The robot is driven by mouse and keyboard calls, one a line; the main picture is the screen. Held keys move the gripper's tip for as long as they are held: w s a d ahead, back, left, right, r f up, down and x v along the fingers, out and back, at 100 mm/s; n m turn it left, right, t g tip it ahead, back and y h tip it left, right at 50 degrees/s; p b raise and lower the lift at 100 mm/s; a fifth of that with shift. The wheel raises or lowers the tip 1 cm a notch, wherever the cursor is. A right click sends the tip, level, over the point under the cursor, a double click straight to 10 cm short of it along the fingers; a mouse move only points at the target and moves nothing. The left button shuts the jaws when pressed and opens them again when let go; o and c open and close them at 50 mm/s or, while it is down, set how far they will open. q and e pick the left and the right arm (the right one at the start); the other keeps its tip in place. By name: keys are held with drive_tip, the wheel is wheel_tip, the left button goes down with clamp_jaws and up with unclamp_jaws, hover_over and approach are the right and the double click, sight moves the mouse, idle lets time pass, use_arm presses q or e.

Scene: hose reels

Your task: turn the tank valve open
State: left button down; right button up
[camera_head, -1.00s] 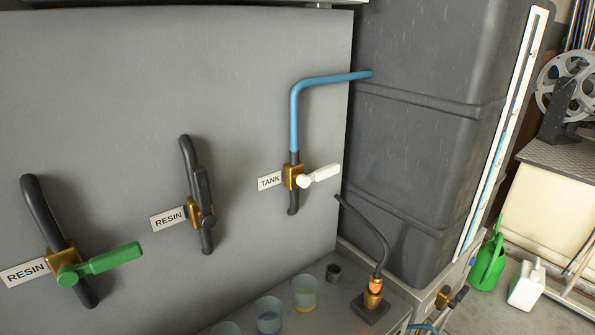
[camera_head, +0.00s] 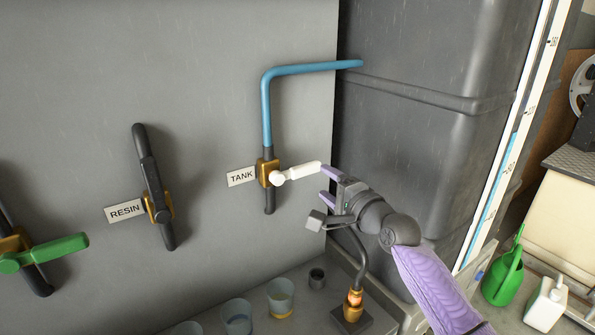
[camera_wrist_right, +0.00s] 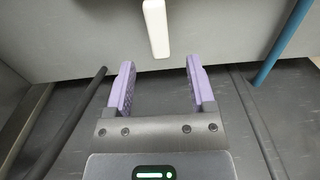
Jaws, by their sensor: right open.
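The tank valve has a brass body (camera_head: 266,172) on the grey panel, beside the "TANK" label (camera_head: 242,176). Its white handle (camera_head: 300,171) points right, roughly level and tilted slightly up, across the upright pipe. The handle also shows at the top of the right wrist view (camera_wrist_right: 156,28). My right gripper (camera_head: 327,185) is open, with purple fingers close to the handle's free end. In the right wrist view the handle's end lies just beyond the gap between the open fingertips (camera_wrist_right: 160,72), and nothing is held. My left gripper is not in view.
A blue pipe (camera_head: 266,105) rises from the tank valve and bends right to the dark tank (camera_head: 420,130). Cups (camera_head: 280,297) and a brass fitting (camera_head: 354,301) stand below.

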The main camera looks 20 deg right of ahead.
sight(308, 173)
drive_tip(key=w+b, duration=0.1)
drive_tip(key=w, duration=0.1)
drive_tip(key=w+b, duration=0.1)
drive_tip(key=w, duration=0.1)
drive_tip(key=w+a+b, duration=0.1)
drive_tip(key=w, duration=0.1)
drive_tip(key=shift+w+f, duration=0.3)
drive_tip(key=shift+w, duration=0.05)
drive_tip(key=shift+w+r, duration=0.1)
drive_tip(key=shift+w, duration=0.45)
drive_tip(key=shift+a+r, duration=0.1)
drive_tip(key=c, duration=0.9)
clamp_jaws()
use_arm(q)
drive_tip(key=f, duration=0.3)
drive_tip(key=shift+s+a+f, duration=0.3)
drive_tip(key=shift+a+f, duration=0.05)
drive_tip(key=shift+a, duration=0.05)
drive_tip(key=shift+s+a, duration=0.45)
